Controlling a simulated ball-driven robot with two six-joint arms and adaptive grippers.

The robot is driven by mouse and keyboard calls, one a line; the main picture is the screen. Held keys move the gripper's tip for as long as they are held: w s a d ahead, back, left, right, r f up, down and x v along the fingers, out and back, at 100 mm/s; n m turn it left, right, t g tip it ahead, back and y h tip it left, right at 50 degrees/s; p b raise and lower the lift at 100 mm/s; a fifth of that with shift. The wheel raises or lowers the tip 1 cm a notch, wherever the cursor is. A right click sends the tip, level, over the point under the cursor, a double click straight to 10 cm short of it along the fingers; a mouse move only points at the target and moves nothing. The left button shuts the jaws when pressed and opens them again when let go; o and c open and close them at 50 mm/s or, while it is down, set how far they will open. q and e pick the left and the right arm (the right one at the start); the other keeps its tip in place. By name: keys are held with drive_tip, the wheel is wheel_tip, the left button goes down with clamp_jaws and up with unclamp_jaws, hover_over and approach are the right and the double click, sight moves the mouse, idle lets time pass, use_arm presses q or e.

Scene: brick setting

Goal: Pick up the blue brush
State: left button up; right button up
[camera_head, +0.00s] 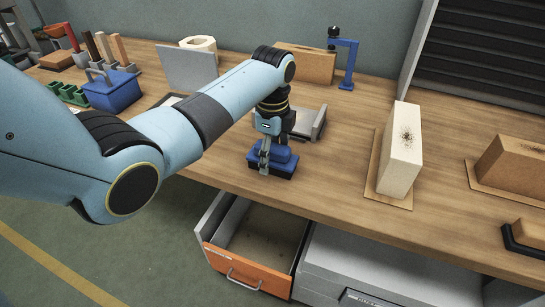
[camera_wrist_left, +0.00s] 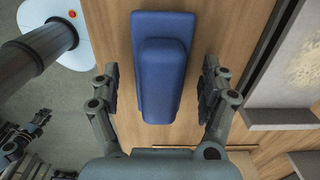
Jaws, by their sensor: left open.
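The blue brush (camera_head: 281,163) lies on the wooden workbench near its front edge, with a raised narrower block along its top. In the left wrist view the brush (camera_wrist_left: 163,75) lies lengthwise between the fingers of my left gripper (camera_wrist_left: 160,85). The fingers are apart, one on each side, with a visible gap to the brush. In the head view my left gripper (camera_head: 265,152) points down at the brush and hides part of it. Dark linkage at the lower left of the wrist view appears to be my right gripper (camera_wrist_left: 24,140); its jaw state is unclear.
An open orange-fronted drawer (camera_head: 250,266) is below the bench edge. A grey metal tray (camera_head: 312,123) sits behind the brush. A pale block (camera_head: 401,148) stands to the right, a blue clamp stand (camera_head: 348,62) at the back, a blue toolbox (camera_head: 112,92) at left.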

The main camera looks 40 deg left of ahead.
use_arm(q)
wheel_tip(320, 180, down, 2)
drive_tip(key=shift+f, duration=0.1)
drive_tip(key=c, duration=1.4)
